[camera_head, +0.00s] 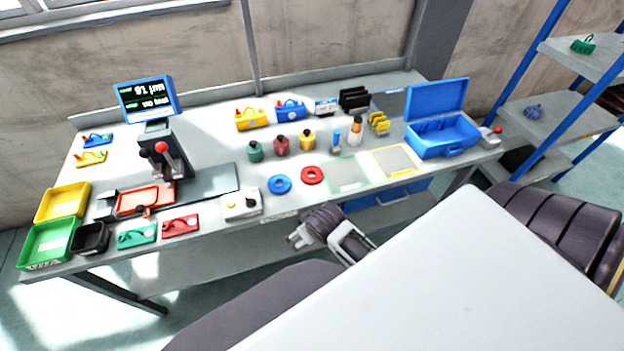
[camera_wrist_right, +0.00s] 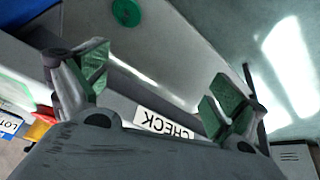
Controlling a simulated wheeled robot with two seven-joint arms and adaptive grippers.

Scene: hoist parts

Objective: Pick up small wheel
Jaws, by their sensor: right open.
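A blue ring-shaped wheel (camera_head: 280,184) and a red ring-shaped wheel (camera_head: 312,175) lie flat side by side near the front edge of the bench. In the right wrist view, a green round wheel-like part (camera_wrist_right: 126,12) lies on a grey surface at the top, beyond my fingers. My right gripper (camera_wrist_right: 155,88) is open, with its green pads far apart and nothing between them.
The bench (camera_head: 222,225) also holds a blue open case (camera_head: 441,140), a yellow bin (camera_head: 62,203), a green bin (camera_head: 50,243), a screen (camera_head: 147,98) and several small parts. A blue-framed shelf (camera_head: 545,115) stands at right. A CHECK label (camera_wrist_right: 163,124) shows below my right fingers.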

